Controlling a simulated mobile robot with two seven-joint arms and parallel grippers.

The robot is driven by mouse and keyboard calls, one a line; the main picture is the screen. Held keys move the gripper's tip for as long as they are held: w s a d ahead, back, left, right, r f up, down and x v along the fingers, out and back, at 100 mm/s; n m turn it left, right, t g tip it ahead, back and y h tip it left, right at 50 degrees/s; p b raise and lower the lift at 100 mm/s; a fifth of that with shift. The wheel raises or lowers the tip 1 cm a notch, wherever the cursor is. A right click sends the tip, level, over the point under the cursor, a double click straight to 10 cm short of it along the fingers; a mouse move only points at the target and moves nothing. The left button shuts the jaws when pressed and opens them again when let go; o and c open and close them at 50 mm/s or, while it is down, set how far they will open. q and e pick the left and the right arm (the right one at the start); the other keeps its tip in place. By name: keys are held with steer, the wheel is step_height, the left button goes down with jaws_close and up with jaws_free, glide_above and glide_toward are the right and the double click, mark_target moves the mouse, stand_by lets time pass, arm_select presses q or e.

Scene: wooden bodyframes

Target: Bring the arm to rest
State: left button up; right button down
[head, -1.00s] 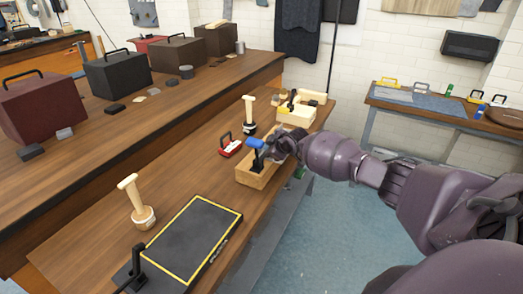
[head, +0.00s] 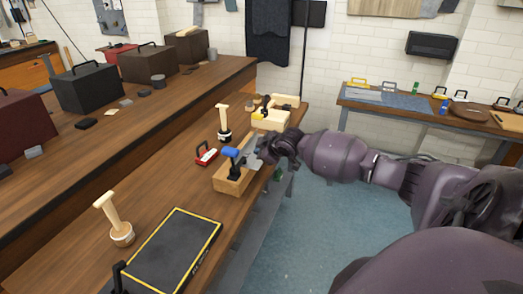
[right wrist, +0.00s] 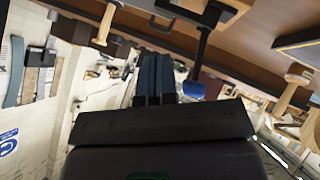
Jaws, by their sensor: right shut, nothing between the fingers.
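My right arm comes in from the right in the head view. Its gripper (head: 253,159) is shut and empty, beside a blue-handled black tool (head: 231,153). The tool stands upright at a small wooden box (head: 232,184) on the workbench. Whether the gripper touches the tool or box is unclear. In the right wrist view the two dark fingers (right wrist: 154,80) lie together with nothing between them. The blue handle (right wrist: 195,90) shows just right of them, apart from the tips in the picture. My left gripper is not in view.
The wooden workbench (head: 165,190) holds a black mat with yellow border (head: 172,250), a wooden-handled stamp (head: 120,231), another stamp (head: 224,128) and a red-based tool (head: 206,155). Blue floor (head: 310,235) lies open to the right, before a side table (head: 385,103).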

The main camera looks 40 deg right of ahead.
steer(key=shift+s+r, duration=0.15)
steer(key=shift+s, duration=0.05)
steer(key=s+a+f+m+y, duration=0.2)
steer(key=s+a+f, duration=1.3)
steer(key=s+a+f+m+h, duration=0.1)
steer(key=s+a+m, duration=0.1)
steer(key=s, duration=0.6)
steer(key=s+a+m+t+h, duration=0.1)
steer(key=s+a+m, duration=0.2)
steer(key=s+a, duration=0.2)
steer(key=s, duration=0.2)
steer(key=shift+s+f, duration=0.35)
steer(key=shift+s, duration=0.05)
